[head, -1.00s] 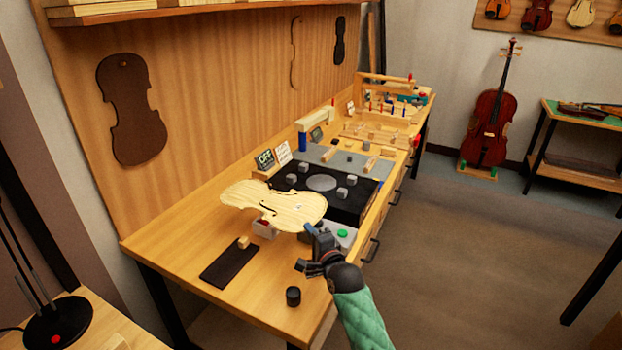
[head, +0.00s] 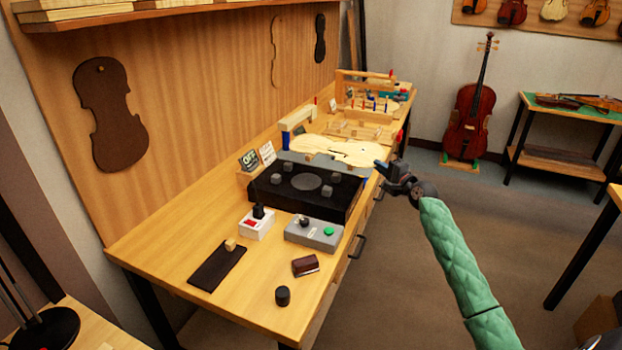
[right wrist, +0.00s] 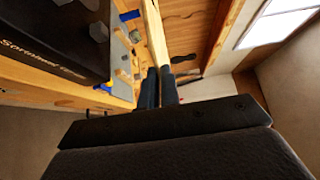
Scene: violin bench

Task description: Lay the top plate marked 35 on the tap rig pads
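The pale violin top plate (head: 345,150) is in the head view, above a grey board (head: 362,172) with a blue-posted wooden arm (head: 297,119). Any number on the plate is unreadable. My right gripper (head: 381,168) is shut on the plate's near right edge; the right wrist view shows the plate (right wrist: 154,35) edge-on between its fingers (right wrist: 159,85). The plate hides most of the grey board and whatever pads are on it. In front is a black box (head: 268,200) with grey pads and a round disc. My left gripper is not in view.
Wooden racks (head: 365,98) stand behind the plate.

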